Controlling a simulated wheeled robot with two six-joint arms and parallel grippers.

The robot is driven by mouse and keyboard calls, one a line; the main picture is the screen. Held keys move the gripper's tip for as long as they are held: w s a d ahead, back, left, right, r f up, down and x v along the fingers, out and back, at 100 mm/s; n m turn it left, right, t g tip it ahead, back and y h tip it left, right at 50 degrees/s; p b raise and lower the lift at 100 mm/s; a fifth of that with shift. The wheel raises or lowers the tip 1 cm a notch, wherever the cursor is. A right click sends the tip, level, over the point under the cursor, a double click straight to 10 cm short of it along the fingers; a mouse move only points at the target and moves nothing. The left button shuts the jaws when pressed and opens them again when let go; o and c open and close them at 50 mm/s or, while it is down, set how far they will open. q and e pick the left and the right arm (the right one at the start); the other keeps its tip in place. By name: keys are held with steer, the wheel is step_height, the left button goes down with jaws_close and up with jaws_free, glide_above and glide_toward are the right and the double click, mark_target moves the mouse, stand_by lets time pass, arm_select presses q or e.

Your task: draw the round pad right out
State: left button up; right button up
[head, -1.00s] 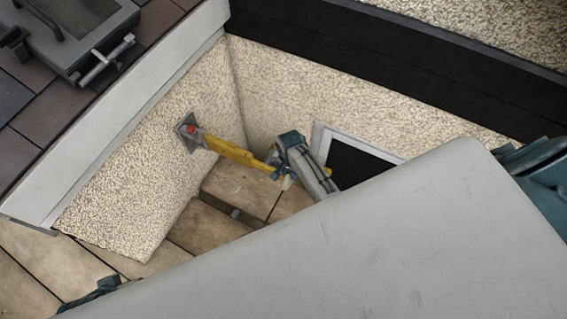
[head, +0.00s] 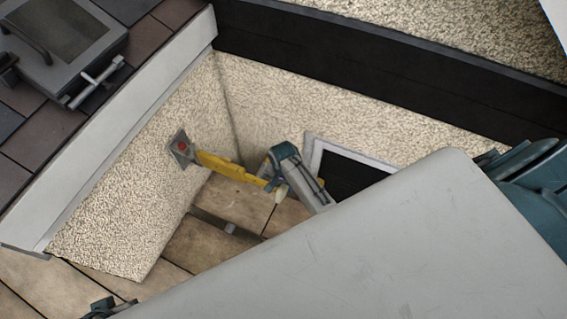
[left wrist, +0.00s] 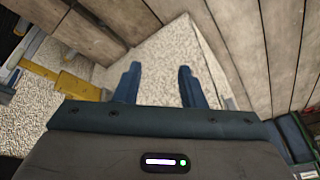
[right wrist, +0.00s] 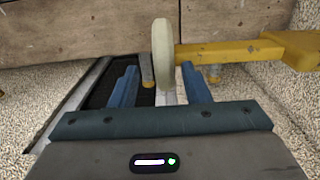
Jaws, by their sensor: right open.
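The round pad (right wrist: 161,52) is a cream disc seen nearly edge-on in the right wrist view. It sits at the end of a yellow arm (right wrist: 230,50). In the head view this yellow arm (head: 229,165) runs from a grey wall bracket with a red knob (head: 182,147) to the pad (head: 281,194). My right gripper (right wrist: 160,82) is open, with the pad's lower edge appearing between its fingers; contact cannot be told. It also shows in the head view (head: 269,174). My left gripper (left wrist: 158,80) is open and empty, with the yellow arm (left wrist: 76,86) to its left.
Rough plastered walls (head: 130,200) stand around the recess, with wooden boards (head: 215,240) as its floor. A white-framed dark opening (head: 350,170) is close beside the right gripper. A grey case (head: 65,45) lies on the tiles at upper left.

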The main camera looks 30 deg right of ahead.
arm_select(q)
step_height(320, 180, down, 7)
steer(key=w+g+p, duration=0.1)
steer(key=shift+a+f+p, duration=0.15)
steer(key=shift+a+p, duration=0.25)
arm_select(e)
step_height(320, 180, up, 9)
steer(key=shift+r, duration=0.2)
arm_select(q)
steer(key=shift+w, duration=0.1)
arm_select(e)
steer(key=shift+s, duration=0.1)
